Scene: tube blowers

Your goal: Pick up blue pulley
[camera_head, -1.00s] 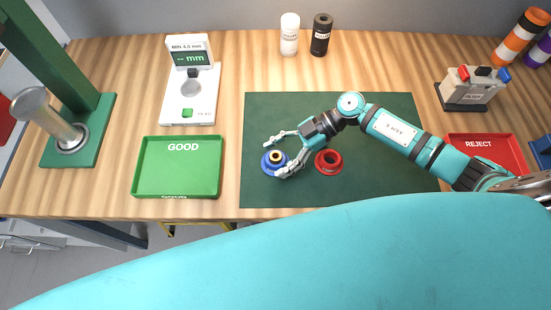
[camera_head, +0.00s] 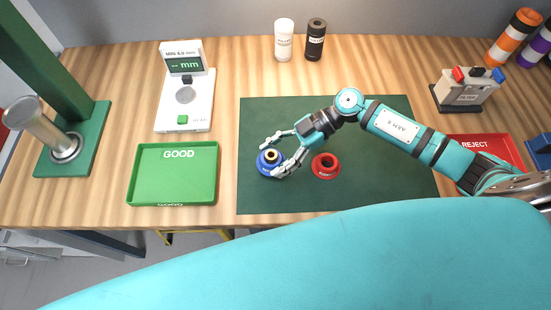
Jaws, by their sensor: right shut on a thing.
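The blue pulley (camera_head: 264,166) has a brass-coloured ring around a dark centre hole and is at the left part of the dark green mat (camera_head: 380,190). My right gripper (camera_head: 270,158) reaches in from the right, one finger behind the pulley and one in front, and is shut on it. The lower finger covers part of the pulley's right side. I cannot tell whether the pulley touches the mat. A red pulley (camera_head: 325,171) lies on the mat just right of the gripper. My left gripper is not in view.
A green GOOD tray (camera_head: 135,175) and a thickness gauge (camera_head: 200,98) stand to the left. A red REJECT tray (camera_head: 508,146) and a button box (camera_head: 466,91) are at right. White (camera_head: 284,43) and black (camera_head: 316,42) bottles stand behind the mat.

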